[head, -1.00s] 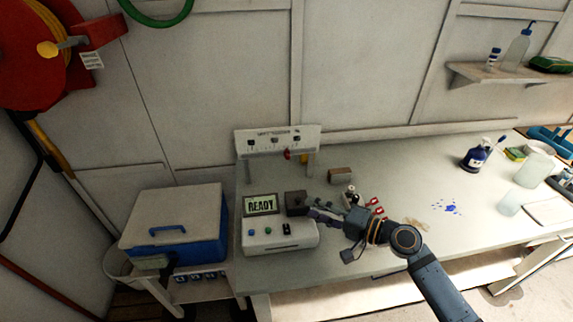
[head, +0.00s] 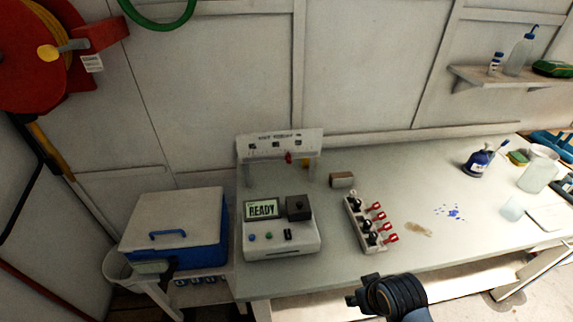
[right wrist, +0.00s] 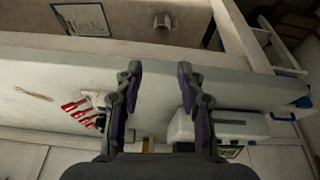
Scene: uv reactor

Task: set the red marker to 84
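The red marker (head: 289,158) is a small red piece on the lower edge of a white upright panel (head: 280,144) at the back left of the bench. The panel's scale figures are too small to read. Below it stands a white control box (head: 282,240) with a screen reading READY (head: 262,209). My right gripper (right wrist: 158,68) is open and empty in the right wrist view, near the bench's front edge. In the head view only a dark part of my right arm shows at the bottom, well in front of the marker. My left gripper is not in view.
A block with several red-handled switches (head: 366,222) stands right of the control box, with a small brown block (head: 342,180) behind it. A blue cooler (head: 180,229) is at the left. Bottles and beakers (head: 538,169) stand at the far right. The bench middle is mostly clear.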

